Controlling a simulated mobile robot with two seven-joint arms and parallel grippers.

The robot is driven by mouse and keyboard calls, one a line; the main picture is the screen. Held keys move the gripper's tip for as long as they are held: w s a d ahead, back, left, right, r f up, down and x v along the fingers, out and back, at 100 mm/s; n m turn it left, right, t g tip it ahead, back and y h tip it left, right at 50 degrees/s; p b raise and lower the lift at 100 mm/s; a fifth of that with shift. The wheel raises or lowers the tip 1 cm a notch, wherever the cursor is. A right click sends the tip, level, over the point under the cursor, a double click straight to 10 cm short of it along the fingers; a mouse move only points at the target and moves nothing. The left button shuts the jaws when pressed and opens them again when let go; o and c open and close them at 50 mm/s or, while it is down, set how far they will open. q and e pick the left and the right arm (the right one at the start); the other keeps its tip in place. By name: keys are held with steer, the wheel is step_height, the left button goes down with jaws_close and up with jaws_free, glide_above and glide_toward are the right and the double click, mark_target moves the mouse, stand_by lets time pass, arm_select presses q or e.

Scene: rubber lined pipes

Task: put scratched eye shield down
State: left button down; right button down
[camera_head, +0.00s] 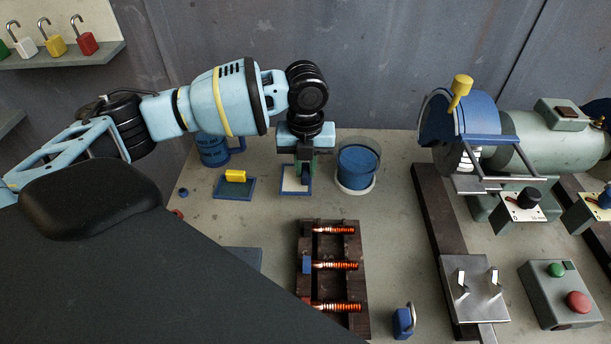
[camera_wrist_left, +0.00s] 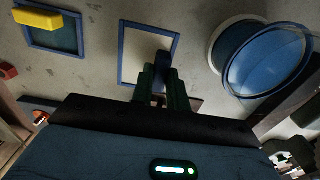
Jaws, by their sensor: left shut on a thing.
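My left gripper (camera_head: 303,172) points down over the back of the bench, its green fingertips (camera_wrist_left: 163,95) shut on the scratched eye shield (camera_head: 296,184). The shield is a pale flat pane with a blue rim; it also shows in the left wrist view (camera_wrist_left: 135,68). My right gripper is not in view.
A blue-rimmed dark panel with a yellow block (camera_head: 235,176) lies to the left. A blue bucket (camera_head: 357,165) stands close on the right. A grinder (camera_head: 470,135) stands right. A blue padlock (camera_head: 403,322) lies near the front.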

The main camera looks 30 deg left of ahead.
mark_target(305, 169)
arm_select(q)
steer(key=shift+f, duration=1.8)
steer(key=shift+f, duration=0.1)
steer(key=c, duration=1.4)
jaws_free()
step_height(305, 169, up, 12)
steer(key=shift+r+p, duration=0.15)
steer(key=shift+p, duration=0.2)
